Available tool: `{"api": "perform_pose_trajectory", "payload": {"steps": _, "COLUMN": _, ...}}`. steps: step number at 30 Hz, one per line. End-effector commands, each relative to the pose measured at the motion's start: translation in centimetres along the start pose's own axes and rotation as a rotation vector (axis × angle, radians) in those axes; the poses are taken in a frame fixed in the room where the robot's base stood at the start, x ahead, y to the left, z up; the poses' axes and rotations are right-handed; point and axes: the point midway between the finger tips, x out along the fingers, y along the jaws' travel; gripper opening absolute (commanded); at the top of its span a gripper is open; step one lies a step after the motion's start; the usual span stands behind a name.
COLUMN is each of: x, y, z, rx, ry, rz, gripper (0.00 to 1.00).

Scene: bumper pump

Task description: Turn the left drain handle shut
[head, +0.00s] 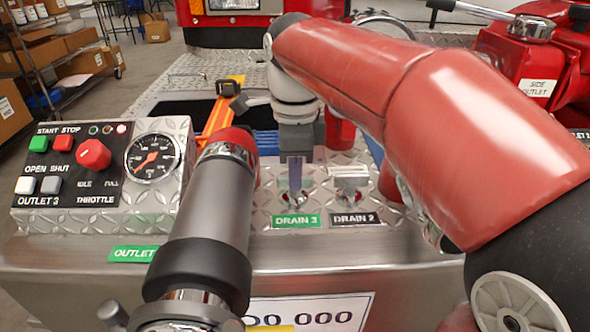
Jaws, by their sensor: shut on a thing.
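The left drain handle (295,180) is a small grey lever standing up from a round chrome base, behind the green DRAIN 3 label. My gripper (297,156) comes down from above and is shut on the top of this handle. The fingers hide the handle's upper end. The right drain handle (350,172) is behind the black DRAIN 2 label, beside the gripper and apart from it.
A thick dark nozzle (208,215) with a red end stands close in front, left of the drains. A control panel (97,175) with a gauge (153,158) is farther left. Red machinery (525,60) fills the right.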

Motion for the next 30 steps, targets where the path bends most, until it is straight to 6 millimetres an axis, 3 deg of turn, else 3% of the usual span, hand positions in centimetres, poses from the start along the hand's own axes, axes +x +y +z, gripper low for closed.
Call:
{"api": "perform_pose_trajectory", "payload": {"steps": 14, "x": -0.12, "y": -0.06, "z": -0.04, "rx": 0.014, "ry": 0.0, "rz": -0.004, "gripper": 0.0}}
{"api": "perform_pose_trajectory", "payload": {"steps": 15, "x": -0.12, "y": -0.05, "z": -0.04, "rx": 0.014, "ry": 0.0, "rz": -0.003, "gripper": 0.15}}
{"api": "perform_pose_trajectory", "payload": {"steps": 19, "x": -0.09, "y": -0.04, "z": -0.04, "rx": 0.013, "ry": 0.0, "rz": -0.003, "gripper": 0.32}}
{"api": "perform_pose_trajectory", "payload": {"steps": 30, "x": -0.65, "y": -0.08, "z": 0.01, "rx": 0.012, "ry": -0.001, "rz": -0.003, "gripper": 0.33}}
